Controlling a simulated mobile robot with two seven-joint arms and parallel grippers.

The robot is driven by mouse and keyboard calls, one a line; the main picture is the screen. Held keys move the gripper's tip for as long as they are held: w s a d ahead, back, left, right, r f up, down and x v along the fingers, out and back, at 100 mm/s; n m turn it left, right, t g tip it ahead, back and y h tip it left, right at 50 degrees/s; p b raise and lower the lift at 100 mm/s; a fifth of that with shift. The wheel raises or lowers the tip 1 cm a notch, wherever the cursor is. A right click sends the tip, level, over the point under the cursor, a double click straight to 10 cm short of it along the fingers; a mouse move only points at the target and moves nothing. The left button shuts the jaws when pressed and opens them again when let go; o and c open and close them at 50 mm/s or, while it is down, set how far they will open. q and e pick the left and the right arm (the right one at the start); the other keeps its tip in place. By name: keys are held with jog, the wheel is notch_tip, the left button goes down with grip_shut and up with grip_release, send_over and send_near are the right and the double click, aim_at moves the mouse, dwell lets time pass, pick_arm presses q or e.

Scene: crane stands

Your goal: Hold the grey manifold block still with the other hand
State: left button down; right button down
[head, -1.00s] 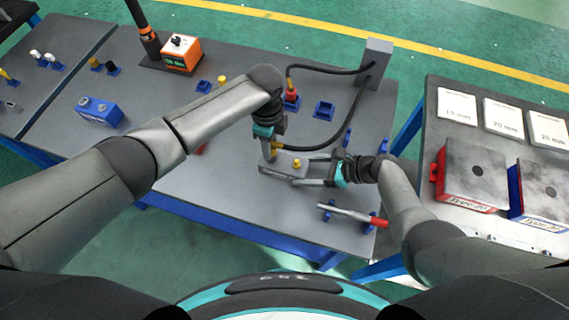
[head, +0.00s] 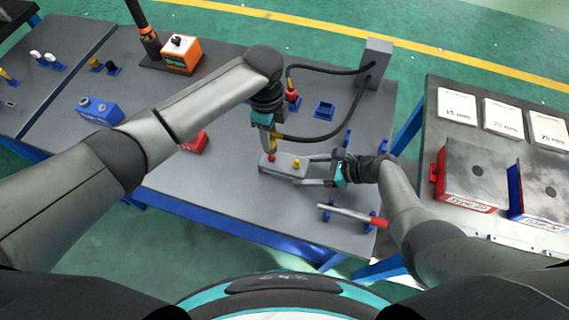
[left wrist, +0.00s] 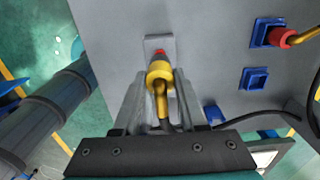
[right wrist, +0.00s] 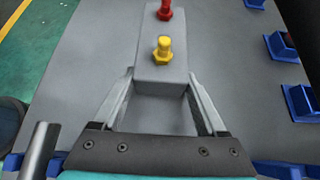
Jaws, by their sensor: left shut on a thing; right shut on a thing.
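The grey manifold block (head: 283,169) lies on the grey table, with a red fitting (head: 271,158) and a yellow fitting (head: 297,163) on top. My right gripper (head: 328,168) is shut on the block's end nearest the yellow fitting. The right wrist view shows the block (right wrist: 150,78) between its fingers, with both fittings clear of them. My left gripper (head: 269,146) is shut on the yellow end (left wrist: 158,72) of a black hose. It is close above the red fitting; whether they touch I cannot tell.
A grey post (head: 377,60) carries the black hoses. A red-ended hose sits in a blue holder (head: 292,103); an empty blue holder (head: 324,110) is beside it. A red-handled tool (head: 352,214) rests near the front edge. A red block (head: 195,143) lies left.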

pick_arm(q)
jog(key=shift+r, duration=0.4)
pick_arm(e)
grip_release()
jog(key=shift+d, duration=0.1)
jog(key=v, duration=1.1)
jog(key=shift+s+d+r, duration=0.15)
jog(key=shift+d+r, duration=0.1)
jog(key=shift+d, duration=0.05)
pick_arm(q)
notch_tip(320, 180, up, 4)
jog(key=p, duration=0.5)
pick_arm(e)
notch_tip(320, 180, up, 5)
jog(key=shift+f, duration=0.1)
